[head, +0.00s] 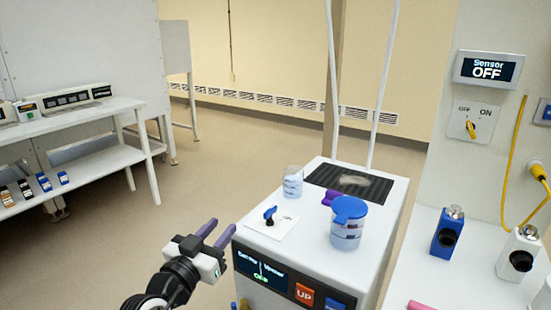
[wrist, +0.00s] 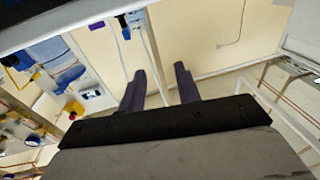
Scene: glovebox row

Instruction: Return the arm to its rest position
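My gripper (head: 215,234) is in the head view at lower centre-left, just left of the white sensor-washer box (head: 300,252). Its two purple-grey fingers are spread apart with nothing between them. In the wrist view the two fingers (wrist: 160,82) also stand apart, with only wall and floor behind them. My gripper appears clear of the box, though the gap is hard to judge. Most of my arm is outside the head view.
The box carries a clear beaker (head: 293,182), a blue-lidded beaker (head: 347,225) and a blue switch (head: 270,215). A white shelf table (head: 95,120) stands left. A counter (head: 450,285) at right holds blue and white devices. Open floor (head: 205,165) lies between.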

